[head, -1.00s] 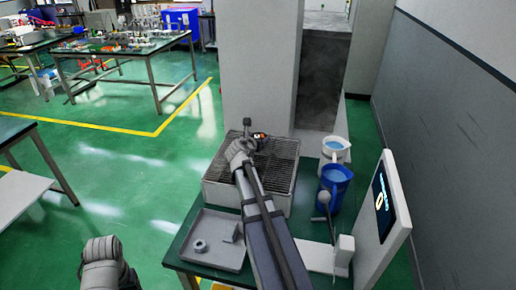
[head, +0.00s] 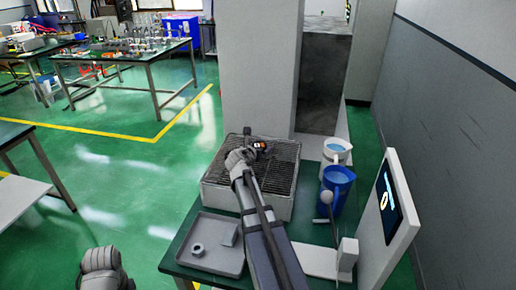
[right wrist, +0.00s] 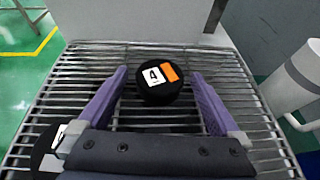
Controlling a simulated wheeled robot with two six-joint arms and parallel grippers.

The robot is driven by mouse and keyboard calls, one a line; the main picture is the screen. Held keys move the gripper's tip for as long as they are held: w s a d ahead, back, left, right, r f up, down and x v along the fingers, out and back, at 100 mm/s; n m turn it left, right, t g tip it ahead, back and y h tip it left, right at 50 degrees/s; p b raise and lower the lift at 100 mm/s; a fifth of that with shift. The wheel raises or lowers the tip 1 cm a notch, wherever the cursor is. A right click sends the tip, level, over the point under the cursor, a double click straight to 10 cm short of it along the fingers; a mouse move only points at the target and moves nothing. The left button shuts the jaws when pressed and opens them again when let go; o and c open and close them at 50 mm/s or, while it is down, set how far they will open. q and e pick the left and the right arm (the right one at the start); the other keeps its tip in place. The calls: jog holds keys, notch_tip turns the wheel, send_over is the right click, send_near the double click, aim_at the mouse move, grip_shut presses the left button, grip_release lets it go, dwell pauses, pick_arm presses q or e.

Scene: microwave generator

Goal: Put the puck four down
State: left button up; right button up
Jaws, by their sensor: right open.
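The puck four (right wrist: 158,80) is black with a white label reading 4 and an orange patch. In the right wrist view it rests on the wire rack (right wrist: 90,65), between and slightly beyond the fingertips of my right gripper (right wrist: 160,82). The purple fingers are open and I see gaps on both sides of the puck. In the head view the puck (head: 260,145) shows small at the rack's upper part, beside my right gripper (head: 250,150). My left arm shows at the lower left, and its fingertips cannot be made out.
A grey tray (head: 215,262) with a small ring-shaped part stands in front of the rack. A blue pitcher (head: 338,190) and a white pitcher (head: 338,150) stand to the right. A screen panel (head: 390,200) stands at the right edge. Another dark round object (right wrist: 48,140) shows by the left finger.

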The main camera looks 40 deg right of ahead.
jog(key=shift+r, duration=0.1)
jog(key=shift+s+a+r+p, duration=0.1)
jog(key=shift+a+r+p, duration=0.1)
jog(key=shift+p, duration=0.15)
jog(key=p+v, duration=0.4)
jog(key=v, duration=0.6)
jog(key=shift+s+a+r, duration=0.1)
jog(key=shift+s, duration=0.05)
jog(key=shift+s+a+r, duration=0.15)
jog(key=shift+s+a, duration=0.1)
jog(key=shift+a, duration=0.2)
jog(key=shift+r, duration=0.1)
